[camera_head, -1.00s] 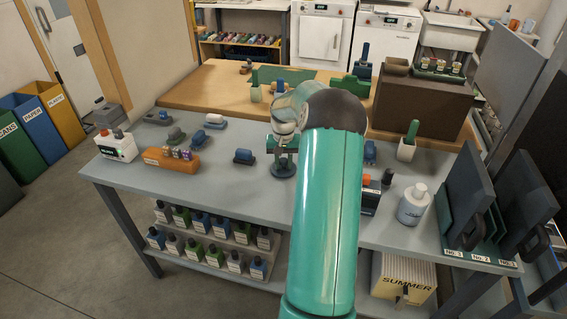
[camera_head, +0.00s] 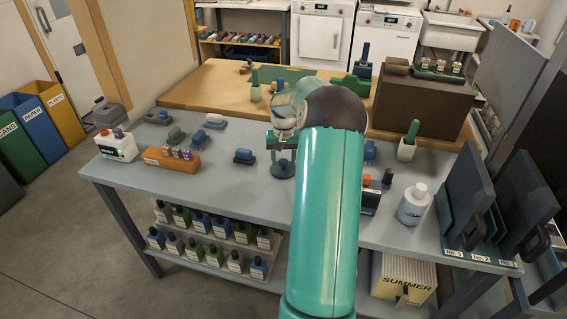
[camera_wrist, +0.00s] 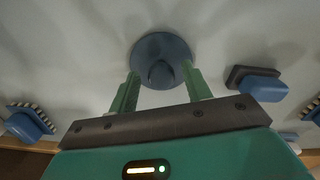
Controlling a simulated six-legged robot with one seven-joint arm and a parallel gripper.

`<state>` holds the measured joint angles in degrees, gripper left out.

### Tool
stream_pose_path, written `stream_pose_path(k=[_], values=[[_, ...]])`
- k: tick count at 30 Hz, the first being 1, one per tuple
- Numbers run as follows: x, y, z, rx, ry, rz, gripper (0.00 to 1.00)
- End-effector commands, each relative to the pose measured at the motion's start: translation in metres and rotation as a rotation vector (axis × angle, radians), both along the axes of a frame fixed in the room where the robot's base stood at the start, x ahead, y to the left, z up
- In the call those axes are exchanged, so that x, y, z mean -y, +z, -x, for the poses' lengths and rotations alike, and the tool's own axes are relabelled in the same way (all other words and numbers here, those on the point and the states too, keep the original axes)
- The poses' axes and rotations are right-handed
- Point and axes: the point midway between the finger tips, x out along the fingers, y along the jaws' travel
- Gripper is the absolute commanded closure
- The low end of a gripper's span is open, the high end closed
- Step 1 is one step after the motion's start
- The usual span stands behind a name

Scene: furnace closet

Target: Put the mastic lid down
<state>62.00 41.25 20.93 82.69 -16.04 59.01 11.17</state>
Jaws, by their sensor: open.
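The mastic lid, seemingly the round blue-grey disc with a small knob (camera_head: 282,172), lies flat on the grey bench in front of my arm. In the wrist view the lid (camera_wrist: 160,46) is beyond my fingertips, its knob lined up between them. My gripper (camera_head: 282,152) is above the lid, open and empty. In the wrist view its two green fingers (camera_wrist: 162,78) stand apart with a gap between them and the knob. My forearm hides part of the bench to the right.
Blue-topped brushes stand nearby, one left of the lid (camera_head: 244,156) and one right (camera_head: 370,150). A white bottle (camera_head: 413,205) and upright dark panels (camera_head: 470,195) are at right.

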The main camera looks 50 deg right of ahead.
Motion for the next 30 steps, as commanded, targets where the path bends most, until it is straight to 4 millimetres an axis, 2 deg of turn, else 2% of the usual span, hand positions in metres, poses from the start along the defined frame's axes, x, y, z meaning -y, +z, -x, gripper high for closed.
stream_pose_path(k=[6,12,16,23,26,29,30], values=[[0.0,0.05,-0.001,0.003,0.0,0.004,0.51],[0.0,0.086,0.0,0.001,0.0,0.002,0.51],[0.0,0.099,0.0,0.001,0.0,0.002,0.51],[-0.001,0.103,-0.001,0.001,0.002,0.0,0.51],[-0.014,0.112,-0.006,0.004,0.024,0.012,0.51],[-0.047,0.131,-0.017,0.011,0.079,0.04,0.51],[-0.065,0.142,-0.022,0.015,0.11,0.055,0.51]])
